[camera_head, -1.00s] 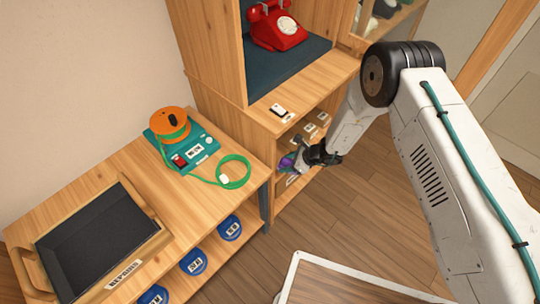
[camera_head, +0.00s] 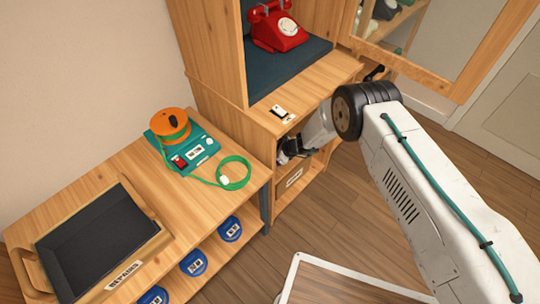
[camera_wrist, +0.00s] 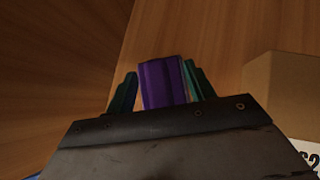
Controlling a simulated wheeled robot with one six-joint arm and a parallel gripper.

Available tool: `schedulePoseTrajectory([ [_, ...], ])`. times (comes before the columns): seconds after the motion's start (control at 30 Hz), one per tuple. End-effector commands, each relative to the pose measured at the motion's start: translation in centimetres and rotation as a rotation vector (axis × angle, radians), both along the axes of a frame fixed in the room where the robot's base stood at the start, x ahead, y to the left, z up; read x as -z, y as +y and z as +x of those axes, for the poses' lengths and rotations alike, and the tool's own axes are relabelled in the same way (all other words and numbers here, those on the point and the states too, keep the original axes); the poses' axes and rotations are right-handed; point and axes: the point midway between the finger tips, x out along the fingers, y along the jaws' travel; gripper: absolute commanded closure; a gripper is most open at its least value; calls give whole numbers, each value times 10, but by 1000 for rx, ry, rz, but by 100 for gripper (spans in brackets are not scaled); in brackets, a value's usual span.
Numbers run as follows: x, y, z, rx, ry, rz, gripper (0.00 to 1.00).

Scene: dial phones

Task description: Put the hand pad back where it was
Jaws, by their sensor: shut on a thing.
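The purple hand pad (camera_wrist: 163,84) shows in the wrist view, pinched between the two teal fingers of my gripper (camera_wrist: 160,76). My gripper is shut on it. In the head view my gripper (camera_head: 284,156) is at the open front of the cabinet's lower compartment (camera_head: 312,158), with its tip partly hidden. In the wrist view wooden surfaces lie ahead and to the left. I cannot tell whether the pad touches any of them.
A cardboard-coloured box (camera_wrist: 285,95) stands close at the right in the wrist view, with a white label below it. A red phone (camera_head: 278,28) sits above in the cabinet. A table with an orange reel (camera_head: 173,125) and a dark tray (camera_head: 95,245) stands left.

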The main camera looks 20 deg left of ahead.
Motion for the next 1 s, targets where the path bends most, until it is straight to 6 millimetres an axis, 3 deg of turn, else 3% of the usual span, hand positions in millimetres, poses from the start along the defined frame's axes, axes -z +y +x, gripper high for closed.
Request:
schedulePoseTrajectory([
  [0.2, 3, 0, 0, 0, 0, 0, 77],
  [0.23, 3, 0, 0, 0, 0, 0, 41],
  [0.3, 3, 0, 0, 0, 0, 0, 25],
  [0.67, -3, -1, 1, 1, -1, 0, 25],
  [1.0, -49, -47, 1, 4, -1, 0, 25],
])
